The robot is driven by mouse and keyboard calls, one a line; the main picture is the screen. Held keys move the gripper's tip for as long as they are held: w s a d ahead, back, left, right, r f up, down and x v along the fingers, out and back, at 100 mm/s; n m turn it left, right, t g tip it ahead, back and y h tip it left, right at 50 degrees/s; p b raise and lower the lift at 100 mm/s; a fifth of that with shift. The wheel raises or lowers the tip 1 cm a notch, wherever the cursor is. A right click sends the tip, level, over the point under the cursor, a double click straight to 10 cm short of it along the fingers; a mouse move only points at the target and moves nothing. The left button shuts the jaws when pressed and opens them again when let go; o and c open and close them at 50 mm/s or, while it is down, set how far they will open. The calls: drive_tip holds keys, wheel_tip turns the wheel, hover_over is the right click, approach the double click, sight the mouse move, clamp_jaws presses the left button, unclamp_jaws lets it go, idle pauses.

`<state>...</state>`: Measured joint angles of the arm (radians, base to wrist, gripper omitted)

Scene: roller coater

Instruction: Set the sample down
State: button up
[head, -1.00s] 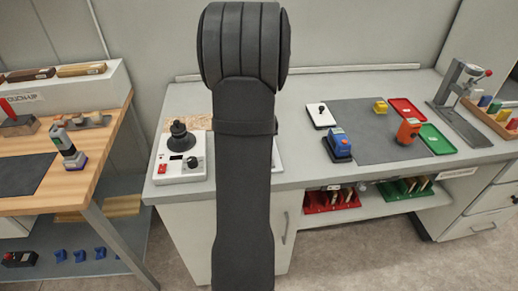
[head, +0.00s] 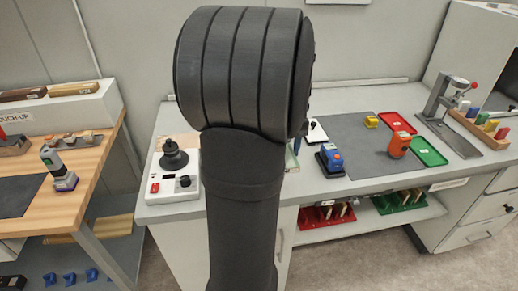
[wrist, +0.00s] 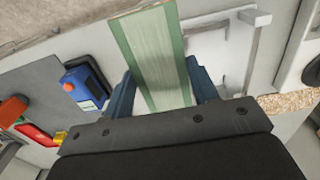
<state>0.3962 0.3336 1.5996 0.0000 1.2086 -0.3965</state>
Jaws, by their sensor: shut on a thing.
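The sample is a flat panel (wrist: 153,52) with a pale wood-like face and green edges, seen in the wrist view. My gripper (wrist: 160,85) is shut on it, with one blue finger at each long edge. The panel points away from the gripper and overlaps a white plate (wrist: 220,45) with a raised metal edge. I cannot tell whether the panel touches the plate. In the head view my arm hides the gripper, the sample and most of the plate.
A blue device (head: 331,160) and an orange device (head: 398,145) stand around the grey mat (head: 355,150). Red (head: 396,123) and green (head: 428,151) trays lie right of them. A white box with a black knob (head: 174,157) stands left of my arm.

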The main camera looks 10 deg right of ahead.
drive_tip(key=shift+s+d+r, duration=0.15)
drive_tip(key=shift+d+r, duration=0.05)
drive_tip(key=shift+r, duration=0.05)
drive_tip(key=w+a+r, duration=0.4)
drive_tip(key=w+a, duration=0.4)
drive_tip(key=a, duration=0.3)
drive_tip(key=m, duration=1.8)
hover_over(182, 142)
wheel_tip(182, 142, down, 12)
drive_tip(key=shift+w+a+r, duration=0.1)
drive_tip(key=shift+a+r, duration=0.05)
drive_tip(key=shift+f, duration=2)
drive_tip(key=shift+f, duration=0.1)
